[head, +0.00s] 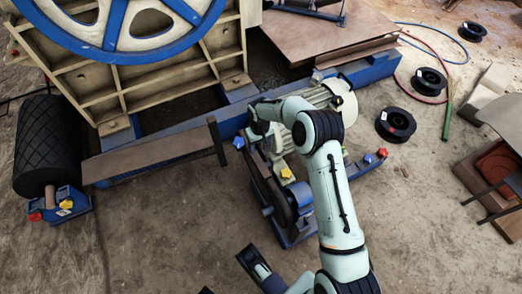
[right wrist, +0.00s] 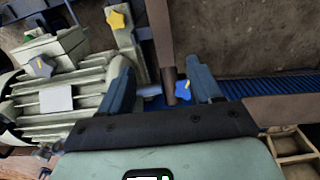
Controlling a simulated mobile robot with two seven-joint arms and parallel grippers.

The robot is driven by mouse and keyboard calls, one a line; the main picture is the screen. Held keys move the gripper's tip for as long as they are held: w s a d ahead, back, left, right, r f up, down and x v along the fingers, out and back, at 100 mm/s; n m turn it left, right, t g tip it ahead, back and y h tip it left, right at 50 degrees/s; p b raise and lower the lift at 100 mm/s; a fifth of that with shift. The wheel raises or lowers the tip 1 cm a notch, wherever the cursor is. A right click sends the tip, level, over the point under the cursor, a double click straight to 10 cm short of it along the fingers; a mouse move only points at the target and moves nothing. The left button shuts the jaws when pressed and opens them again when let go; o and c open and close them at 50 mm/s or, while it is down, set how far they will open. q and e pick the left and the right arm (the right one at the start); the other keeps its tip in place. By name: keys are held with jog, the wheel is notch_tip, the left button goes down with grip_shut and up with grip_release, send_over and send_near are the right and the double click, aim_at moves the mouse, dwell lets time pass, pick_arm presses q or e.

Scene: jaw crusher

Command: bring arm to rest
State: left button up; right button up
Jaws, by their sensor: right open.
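My right arm reaches over the blue motor base in the head view. Its gripper (head: 254,137) is above the left end of that base, mostly hidden by its own wrist. In the right wrist view its two fingers (right wrist: 163,80) are spread apart with nothing gripped. The brown belt guard (right wrist: 160,32) and a blue star knob (right wrist: 183,89) show beyond and between them. The pale motor (right wrist: 62,92) is just left of the fingers. Dark blue gripper parts (head: 256,264), apparently my left gripper, show at the head view's bottom edge; their opening is unclear.
The crusher's ribbed frame with its blue wheel (head: 130,45) stands at upper left. A yellow star knob (head: 287,172) sits beside the guard. Black spools (head: 396,124) and hoses lie at right. A brown chair-like object (head: 497,165) is at far right.

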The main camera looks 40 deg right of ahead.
pick_arm(q)
jog(key=shift+w+r, duration=0.3)
jog(key=shift+w, duration=0.1)
pick_arm(e)
jog(key=shift+r, duration=0.75)
